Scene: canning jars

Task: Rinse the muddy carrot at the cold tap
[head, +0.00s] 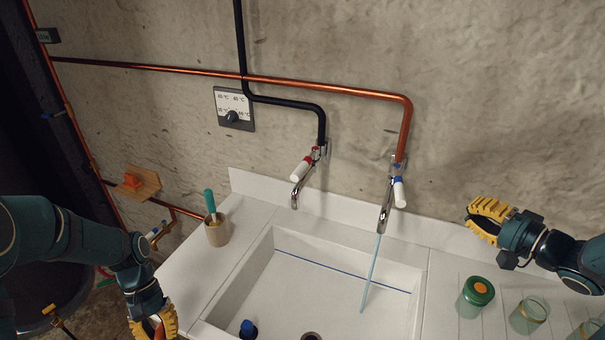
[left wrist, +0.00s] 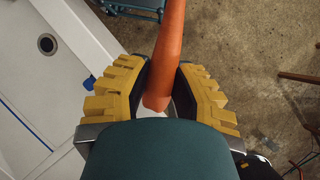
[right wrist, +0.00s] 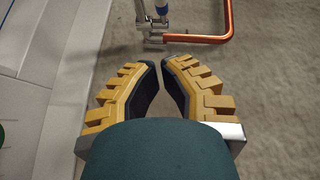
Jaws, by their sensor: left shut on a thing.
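The carrot (left wrist: 163,60) is shut between the fingers of my left gripper (left wrist: 163,85); its visible surface looks plain orange, and any mud elsewhere on it is hidden. In the head view this gripper (head: 155,325) is at the bottom edge, left of the sink, with a bit of orange between its fingers. The cold tap (head: 386,212), with a blue-marked white handle (head: 399,192), is on the right under the copper pipe. A thin water stream (head: 371,272) runs from it into the sink (head: 310,275). My right gripper (head: 485,220) is empty, its fingertips nearly together, right of the cold tap.
A hot tap with a red-marked handle (head: 301,169) is left of the cold one.

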